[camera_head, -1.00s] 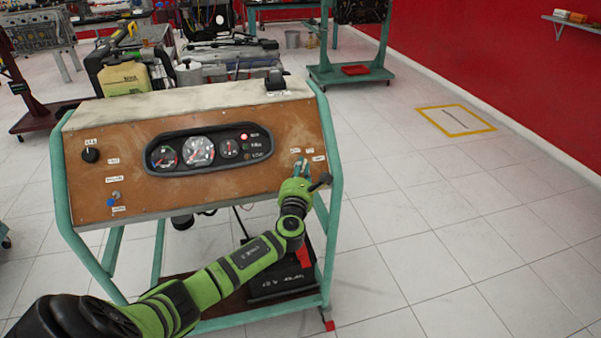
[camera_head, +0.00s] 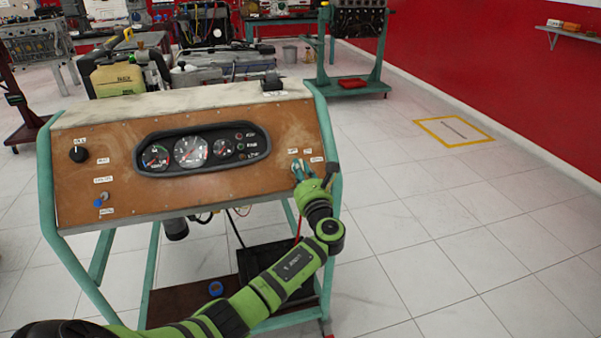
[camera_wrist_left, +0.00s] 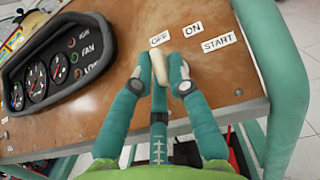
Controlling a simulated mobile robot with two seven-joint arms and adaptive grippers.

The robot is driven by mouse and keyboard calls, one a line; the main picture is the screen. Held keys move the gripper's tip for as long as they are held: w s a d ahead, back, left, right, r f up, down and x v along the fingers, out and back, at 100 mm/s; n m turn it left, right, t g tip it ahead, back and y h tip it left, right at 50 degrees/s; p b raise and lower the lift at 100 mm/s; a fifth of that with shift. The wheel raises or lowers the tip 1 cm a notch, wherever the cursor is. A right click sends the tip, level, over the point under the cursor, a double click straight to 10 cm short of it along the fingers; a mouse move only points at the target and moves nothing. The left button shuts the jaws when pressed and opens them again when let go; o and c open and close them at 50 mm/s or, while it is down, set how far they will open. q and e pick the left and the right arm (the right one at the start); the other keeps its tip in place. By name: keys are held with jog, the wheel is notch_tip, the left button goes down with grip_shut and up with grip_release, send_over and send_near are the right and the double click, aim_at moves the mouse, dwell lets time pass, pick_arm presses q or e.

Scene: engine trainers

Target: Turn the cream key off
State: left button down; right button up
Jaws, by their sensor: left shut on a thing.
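The cream key (camera_wrist_left: 159,66) stands on the brown panel between the fingertips of my left gripper (camera_wrist_left: 160,78) in the left wrist view. The fingers press on it from both sides. Its upper end points toward the OFF label (camera_wrist_left: 159,39); the ON label (camera_wrist_left: 193,28) and START label (camera_wrist_left: 219,43) lie to the right. In the head view my left gripper (camera_head: 301,169) is at the panel's right side, and its fingers hide the key. My right gripper is not in view.
The panel (camera_head: 100,130) is on a green-framed trainer stand with a gauge cluster (camera_head: 203,148), a black knob (camera_head: 79,154) and a blue-tipped switch (camera_head: 98,202). The warning lamps (camera_head: 239,146) look dim. Open tiled floor lies to the right.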

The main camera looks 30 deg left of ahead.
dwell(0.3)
pick_arm(q)
jog(key=c, duration=1.2)
grip_release()
jog(key=v, duration=1.2)
